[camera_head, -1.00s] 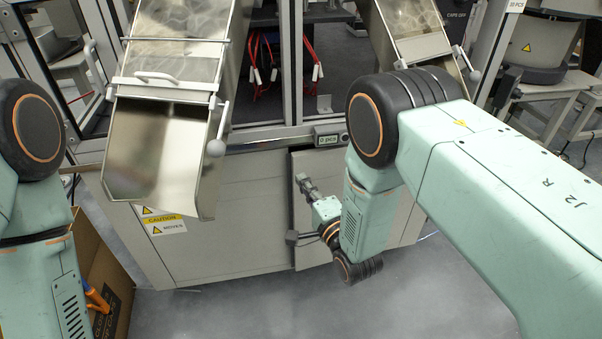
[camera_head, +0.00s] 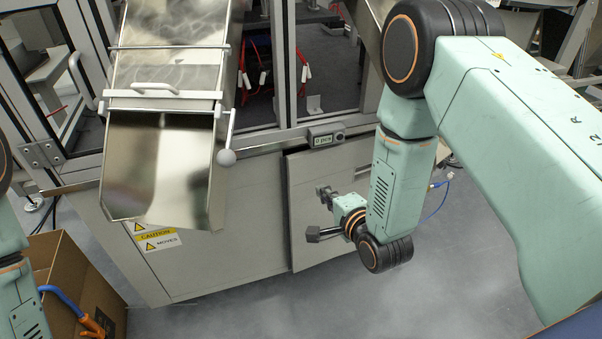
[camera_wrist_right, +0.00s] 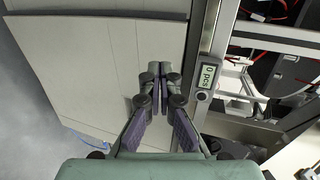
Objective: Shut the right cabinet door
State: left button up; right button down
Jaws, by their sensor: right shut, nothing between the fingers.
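The right cabinet door (camera_head: 304,225) is a plain grey panel low on the machine's front, beneath the small counter display. Its left edge stands slightly proud of the cabinet front, with a dark line along it. In the right wrist view the door (camera_wrist_right: 80,60) fills the left half, with a dark gap along its top edge in the picture. My right gripper (camera_head: 323,194) is shut and empty, in front of the door's upper part. Its fingertips (camera_wrist_right: 160,72) are close to the panel; I cannot tell whether they touch. My right arm hides the door's right part. My left gripper is out of view.
A steel chute (camera_head: 155,165) with a ball-ended lever juts out left of the door. A cardboard box (camera_head: 75,270) with a blue and orange item stands at lower left. A blue cable (camera_head: 440,200) lies right of my forearm. The floor before the door is clear.

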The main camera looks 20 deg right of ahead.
jog(key=b, duration=0.4)
send_near(298, 166)
jog(key=x, duration=0.2)
jog(key=f+x, duration=0.1)
jog(key=x, duration=0.2)
jog(key=shift+d, duration=0.1)
jog(key=shift+w, duration=0.75)
jog(key=shift+r, duration=0.1)
